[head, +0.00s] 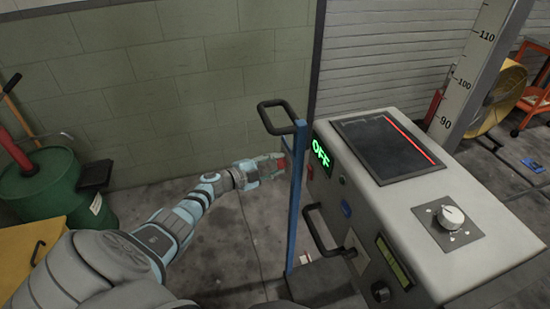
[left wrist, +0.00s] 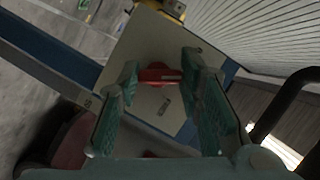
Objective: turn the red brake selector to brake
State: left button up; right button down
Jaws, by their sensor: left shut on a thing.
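The red brake selector (left wrist: 160,76) sits on a pale square plate (left wrist: 158,45) with a small dark label below it, in the left wrist view. My left gripper (left wrist: 161,68) has its two green fingers on either side of the selector and is shut on it. The selector's bar lies roughly crosswise between the fingertips. In the head view my left gripper (head: 272,168) is at the blue post (head: 297,190), left of the grey console. The selector's pointing mark is too small to read. My right gripper is not in view.
Black handles (head: 283,108) stick out beside the post. A green drum (head: 50,195) stands at left. The floor between is clear.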

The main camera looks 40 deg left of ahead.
pick_arm(q)
jog(key=shift+a+n+g+h+p, duration=0.1)
jog(key=shift+n+g+h+p, duration=0.2)
jog(key=shift+n+g+p, duration=0.5)
jog(key=shift+n, duration=0.3)
jog(key=o, duration=1.2)
jog(key=shift+c, duration=0.2)
jog(key=v, duration=1.2)
jog(key=shift+f, duration=0.25)
